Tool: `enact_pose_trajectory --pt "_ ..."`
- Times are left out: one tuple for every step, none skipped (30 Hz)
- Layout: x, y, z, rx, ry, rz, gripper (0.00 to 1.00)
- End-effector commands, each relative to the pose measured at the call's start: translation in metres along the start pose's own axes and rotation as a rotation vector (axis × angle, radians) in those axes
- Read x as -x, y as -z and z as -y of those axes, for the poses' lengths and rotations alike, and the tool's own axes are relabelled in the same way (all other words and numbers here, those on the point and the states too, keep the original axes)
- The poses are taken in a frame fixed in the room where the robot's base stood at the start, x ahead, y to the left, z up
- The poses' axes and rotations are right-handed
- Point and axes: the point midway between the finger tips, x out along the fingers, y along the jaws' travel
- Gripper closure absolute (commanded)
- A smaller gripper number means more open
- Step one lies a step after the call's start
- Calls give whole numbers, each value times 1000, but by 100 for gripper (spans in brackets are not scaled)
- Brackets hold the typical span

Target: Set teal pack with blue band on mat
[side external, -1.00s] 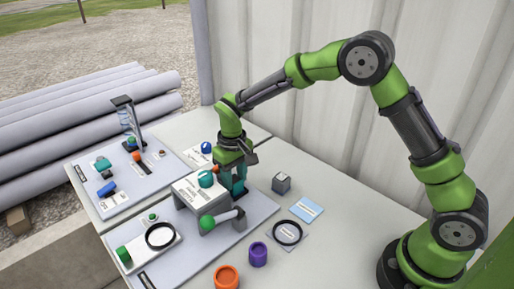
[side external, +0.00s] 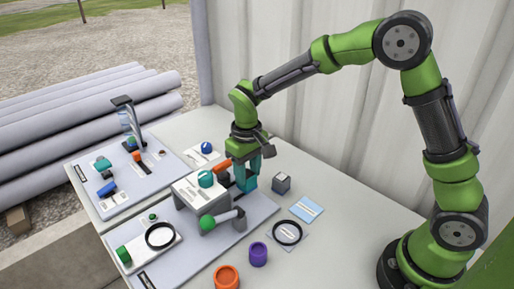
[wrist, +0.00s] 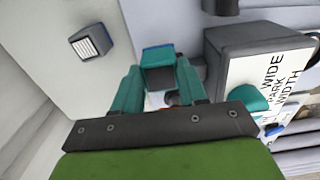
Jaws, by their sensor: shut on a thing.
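My gripper (side external: 247,168) has teal fingers and stands upright behind the grey raised block, to the left of the small grey cube. In the wrist view, my gripper (wrist: 159,76) is shut on the teal pack (wrist: 157,77), which shows a blue band along its far edge. In the side view the pack is hard to tell from the teal fingers. Whether it is clear of the surface below I cannot tell. A light blue mat (side external: 306,208) with a pale stripe lies flat on the table, to the right of and nearer than my gripper; nothing stands on it.
The grey block (side external: 187,193) with a teal knob is close left of my gripper, beside an orange part (side external: 222,165). A green-ended lever (side external: 224,218) is in front. The grey cube (side external: 281,183), black ring (side external: 287,233), purple cup (side external: 258,254) and orange cup (side external: 227,278) stand around the mat.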

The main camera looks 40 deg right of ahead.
Motion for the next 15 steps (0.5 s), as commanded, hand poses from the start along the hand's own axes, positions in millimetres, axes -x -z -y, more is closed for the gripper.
enact_pose_trajectory --pt "2 -13 -3 0 1 -1 90" --pt "3 -21 -5 -1 1 -1 90" --pt "4 -31 -7 0 0 -2 90" --pt "4 -39 -9 -1 0 0 90" --pt "5 -46 -10 -1 0 -2 90" --pt "6 -55 -12 -2 1 -2 90" --pt "7 -62 -14 -2 1 -1 90" --pt "7 -68 -15 -2 1 -1 90" --pt "8 -76 -17 -1 1 -2 90" --pt "8 -82 -18 -1 1 -2 90" --pt "9 -87 -20 -1 1 -2 90" --pt "9 -93 -21 -1 0 -2 90" --pt "10 -97 -22 0 1 -2 90" --pt "10 -100 -22 -1 1 -2 90" --pt "10 -104 -24 -1 1 -2 90"
